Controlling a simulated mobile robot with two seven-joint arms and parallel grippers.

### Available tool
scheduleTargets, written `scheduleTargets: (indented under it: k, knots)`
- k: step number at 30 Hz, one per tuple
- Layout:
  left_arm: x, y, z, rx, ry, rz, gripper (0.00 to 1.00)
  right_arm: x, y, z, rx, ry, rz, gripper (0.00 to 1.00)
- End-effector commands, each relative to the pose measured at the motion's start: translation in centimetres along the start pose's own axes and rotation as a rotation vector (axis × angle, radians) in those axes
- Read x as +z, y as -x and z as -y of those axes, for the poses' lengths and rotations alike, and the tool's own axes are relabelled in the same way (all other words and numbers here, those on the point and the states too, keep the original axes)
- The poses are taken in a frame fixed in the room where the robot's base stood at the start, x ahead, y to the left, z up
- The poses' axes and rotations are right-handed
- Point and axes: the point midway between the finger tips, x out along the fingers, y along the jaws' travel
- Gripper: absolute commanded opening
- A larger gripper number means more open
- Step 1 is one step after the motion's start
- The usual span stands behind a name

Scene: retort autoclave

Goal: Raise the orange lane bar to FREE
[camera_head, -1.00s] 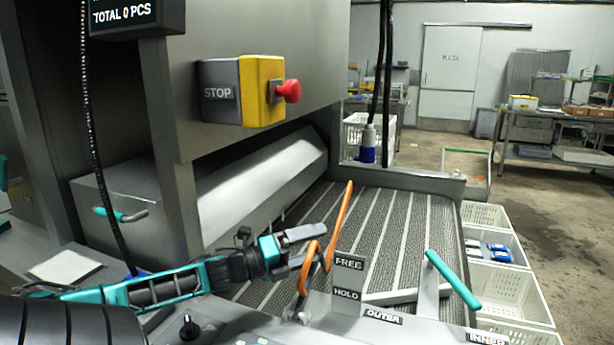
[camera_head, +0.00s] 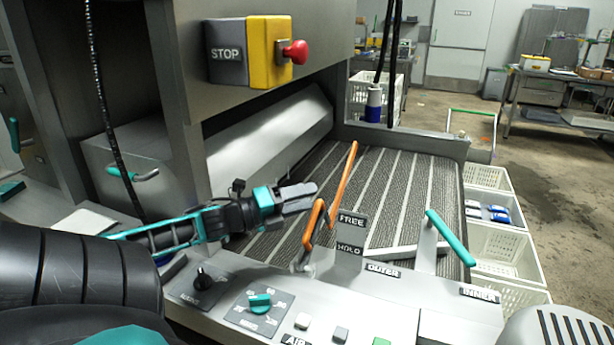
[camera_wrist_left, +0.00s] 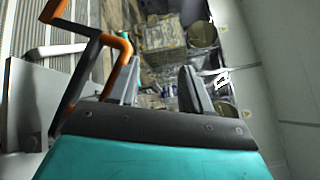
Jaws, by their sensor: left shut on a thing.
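The orange lane bar (camera_head: 345,178) rises at a slant beside the conveyor belt, with a bent handle end near the label post. The post has a FREE label (camera_head: 351,219) above a HOLD label (camera_head: 349,249). In the left wrist view, the bar (camera_wrist_left: 90,33) runs down the left side, by the left finger of my gripper (camera_wrist_left: 160,85). The exact contact is hard to see there. My right gripper is not in view.
A teal-handled lever (camera_head: 450,238) stands right of the post, near the OUTER and INNER labels. A control panel with knobs (camera_head: 260,302) and buttons lies in front. A STOP box (camera_head: 265,52) with a red button hangs above. White crates (camera_head: 508,256) line the right side.

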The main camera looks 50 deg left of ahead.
Motion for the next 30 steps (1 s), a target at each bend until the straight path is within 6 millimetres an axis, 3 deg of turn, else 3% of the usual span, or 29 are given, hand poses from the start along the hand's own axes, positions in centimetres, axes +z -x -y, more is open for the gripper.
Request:
scheduleTargets:
  k: [21,30]
  knots:
    - [-0.3,5.1,-1.8,0.011,-0.002,0.000,0.42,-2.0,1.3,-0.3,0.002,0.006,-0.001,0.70]
    - [-0.4,6.4,-2.2,0.010,-0.003,-0.002,0.42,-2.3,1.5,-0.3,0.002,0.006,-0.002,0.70]
